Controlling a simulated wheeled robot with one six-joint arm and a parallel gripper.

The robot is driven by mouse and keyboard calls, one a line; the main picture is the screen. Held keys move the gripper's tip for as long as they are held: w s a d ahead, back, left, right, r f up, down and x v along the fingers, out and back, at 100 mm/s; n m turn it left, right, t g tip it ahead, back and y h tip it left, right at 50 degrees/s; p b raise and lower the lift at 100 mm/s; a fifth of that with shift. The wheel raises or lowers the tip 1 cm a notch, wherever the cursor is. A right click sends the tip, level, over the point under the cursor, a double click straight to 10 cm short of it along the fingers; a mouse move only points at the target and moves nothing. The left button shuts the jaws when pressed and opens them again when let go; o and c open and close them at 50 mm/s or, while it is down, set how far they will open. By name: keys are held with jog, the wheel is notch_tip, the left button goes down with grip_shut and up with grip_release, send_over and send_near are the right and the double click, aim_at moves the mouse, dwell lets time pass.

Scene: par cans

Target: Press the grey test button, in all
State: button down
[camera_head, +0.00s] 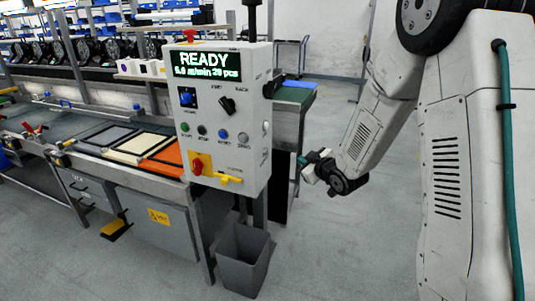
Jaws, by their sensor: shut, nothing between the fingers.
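A white control box (255,80) stands on a post in the middle of the view, its lit screen (203,66) reading READY. A row of small round buttons crosses its front. A grey button (242,137) is at the right end of this row, beside a blue button (223,134). The labels under the buttons are too small to read surely, so I cannot confirm which says test. My gripper (306,168) is shut and empty, to the right of the box and lower than the button row, apart from the box.
A black selector (227,105), a blue knob (186,97), a red stop button on yellow (201,164) and a yellow lever (229,179) share the panel. A grey bin (241,262) stands below. A workbench with trays (137,147) is left. Open floor lies right of the bin.

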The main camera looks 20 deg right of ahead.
jog(key=shift+a+r, duration=0.1)
dwell(0.3)
jog(key=w+a, duration=0.5)
jog(key=a, duration=0.2)
dwell(0.3)
jog(key=shift+w, duration=0.15)
dwell(1.8)
jog(key=shift+w+a, duration=0.2)
jog(key=shift+a, duration=0.1)
jog(key=shift+w+a, duration=0.25)
jog(key=shift+a, duration=0.1)
dwell(0.7)
jog(key=shift+s+d, duration=0.5)
jog(key=shift+d, duration=0.15)
jog(key=shift+s+d, duration=0.75)
jog(key=shift+d, duration=0.3)
jog(key=shift+s+d, duration=0.75)
jog(key=shift+d, duration=0.25)
